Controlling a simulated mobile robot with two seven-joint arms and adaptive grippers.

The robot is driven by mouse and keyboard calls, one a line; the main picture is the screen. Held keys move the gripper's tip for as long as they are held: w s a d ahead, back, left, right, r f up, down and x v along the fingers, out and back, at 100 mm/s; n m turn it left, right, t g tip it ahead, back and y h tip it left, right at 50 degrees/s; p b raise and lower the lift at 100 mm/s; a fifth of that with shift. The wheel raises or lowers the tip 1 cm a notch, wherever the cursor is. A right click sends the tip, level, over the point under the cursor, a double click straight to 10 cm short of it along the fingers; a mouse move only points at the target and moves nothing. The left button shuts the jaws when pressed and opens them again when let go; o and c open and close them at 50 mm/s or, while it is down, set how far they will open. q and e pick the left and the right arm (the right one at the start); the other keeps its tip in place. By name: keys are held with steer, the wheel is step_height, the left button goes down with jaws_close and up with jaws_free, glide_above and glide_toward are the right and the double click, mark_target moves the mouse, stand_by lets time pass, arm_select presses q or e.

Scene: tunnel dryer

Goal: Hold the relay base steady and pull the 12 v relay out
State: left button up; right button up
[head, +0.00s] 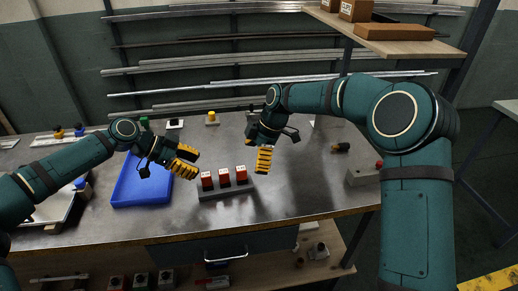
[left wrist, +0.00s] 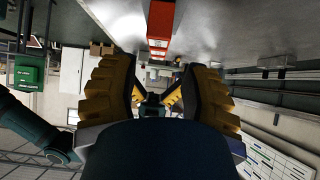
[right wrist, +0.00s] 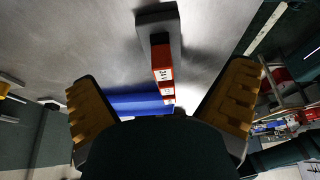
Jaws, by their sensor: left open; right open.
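The relay base (head: 225,192) is a grey bar lying on the metal bench in the head view; it also shows in the right wrist view (right wrist: 158,18). Three red relays with white labels stand in it: left (head: 207,181), middle (head: 225,178) and right (head: 241,174). The labels are too small to read, so I cannot tell which is the 12 V one. My left gripper (head: 187,163) is open and empty, left of the base and apart from it. My right gripper (head: 264,160) is open and empty, right of the base and apart from it.
A blue tray (head: 140,186) lies left of the base, partly under my left arm. A grey block with a red top (head: 363,175) stands at the right. A yellow-topped item (head: 211,117) is behind. The bench's front edge runs close before the base.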

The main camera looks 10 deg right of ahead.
mark_target(244, 181)
steer(key=x, duration=0.9)
steer(key=shift+a+f, duration=0.15)
steer(key=shift+f, duration=0.2)
steer(key=shift+c, duration=0.3)
steer(key=c, duration=1.3)
steer(key=shift+c, duration=0.2)
steer(key=o, duration=1.4)
